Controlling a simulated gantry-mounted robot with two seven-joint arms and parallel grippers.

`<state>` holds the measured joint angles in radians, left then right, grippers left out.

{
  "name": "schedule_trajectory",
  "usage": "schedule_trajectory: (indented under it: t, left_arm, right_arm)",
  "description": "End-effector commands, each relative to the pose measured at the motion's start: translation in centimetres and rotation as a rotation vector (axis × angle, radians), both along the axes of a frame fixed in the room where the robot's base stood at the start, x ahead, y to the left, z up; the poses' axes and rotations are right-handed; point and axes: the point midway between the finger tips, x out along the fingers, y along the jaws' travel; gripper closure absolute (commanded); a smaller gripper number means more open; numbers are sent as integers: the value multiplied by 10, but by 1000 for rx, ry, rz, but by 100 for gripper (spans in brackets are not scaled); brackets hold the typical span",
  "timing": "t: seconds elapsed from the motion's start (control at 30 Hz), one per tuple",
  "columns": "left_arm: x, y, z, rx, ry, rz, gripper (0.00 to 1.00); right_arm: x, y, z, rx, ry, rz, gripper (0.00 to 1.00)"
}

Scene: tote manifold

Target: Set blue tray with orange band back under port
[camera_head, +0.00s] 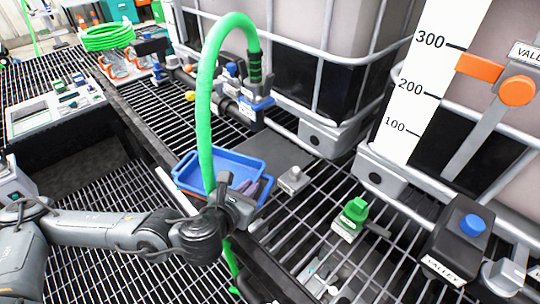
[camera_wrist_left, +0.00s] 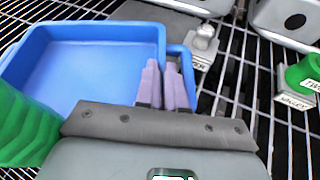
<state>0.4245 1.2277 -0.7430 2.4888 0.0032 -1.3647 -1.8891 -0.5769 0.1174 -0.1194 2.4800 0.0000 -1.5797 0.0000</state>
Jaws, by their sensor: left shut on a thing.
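The blue tray (camera_head: 246,157) sits on the dark grating in the middle of the head view, below the hose manifold. It is a shallow, open tray and looks empty. It also fills the upper left of the left wrist view (camera_wrist_left: 85,68). The port (camera_head: 240,102) could be among the blue and grey fittings above the tray; I cannot tell which. My right gripper is not in view.
A green hose (camera_head: 207,110) arches down in front of the tray and past my left wrist. A flat dark grey plate (camera_head: 268,147) lies behind the tray. A small grey fitting (camera_head: 293,180) and a green valve (camera_head: 352,215) stand to the right. Caged totes (camera_head: 330,30) rise behind.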

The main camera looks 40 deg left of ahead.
Motion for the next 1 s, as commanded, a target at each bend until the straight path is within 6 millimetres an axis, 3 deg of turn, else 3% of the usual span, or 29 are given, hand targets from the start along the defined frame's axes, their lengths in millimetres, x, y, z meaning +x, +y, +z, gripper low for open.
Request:
schedule_trajectory:
  t: [0.23, 0.47, 0.7, 1.0]
  left_arm:
    - [30, 7, 4, -5, -1, 4, 100]
    - [88, 19, 5, -6, -2, 3, 100]
    - [141, 31, 1, -3, -3, 1, 100]
    - [166, 37, 1, 0, -1, 1, 100]
  right_arm:
    - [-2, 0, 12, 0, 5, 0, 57]
    - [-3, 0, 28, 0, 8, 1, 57]
    - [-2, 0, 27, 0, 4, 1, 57]
    - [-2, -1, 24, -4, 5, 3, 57]
